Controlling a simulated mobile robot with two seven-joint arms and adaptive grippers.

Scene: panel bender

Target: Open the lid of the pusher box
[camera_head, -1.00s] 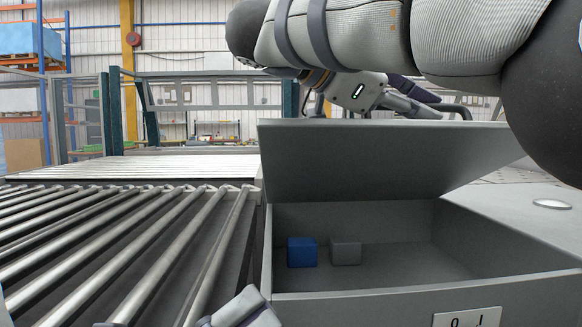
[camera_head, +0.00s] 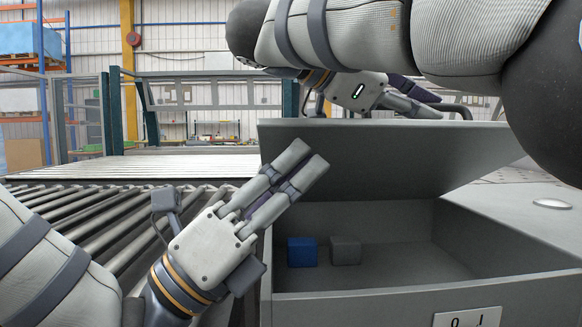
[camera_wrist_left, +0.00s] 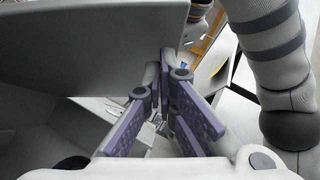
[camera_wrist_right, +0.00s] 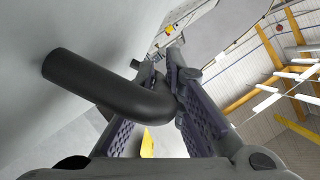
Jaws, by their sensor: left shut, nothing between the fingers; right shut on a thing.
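The grey pusher box (camera_head: 370,305) stands at the right, its grey lid (camera_head: 380,160) raised at a slant. The inside shows below the lid. My right gripper (camera_head: 425,106) is behind the lid's upper edge, shut on the black lid handle (camera_wrist_right: 100,85). The handle also shows in the head view (camera_head: 463,109). My left gripper (camera_head: 308,160) is shut and empty, in front of the lid's left part. Whether it touches the lid cannot be told. The lid fills the upper left of the left wrist view (camera_wrist_left: 80,40).
A blue block (camera_head: 302,252) and a grey block (camera_head: 345,251) lie inside the box. A roller conveyor (camera_head: 90,215) runs along the left, under my left arm. My right arm crosses above the lid. A round disc (camera_head: 551,204) sits on the surface right of the box.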

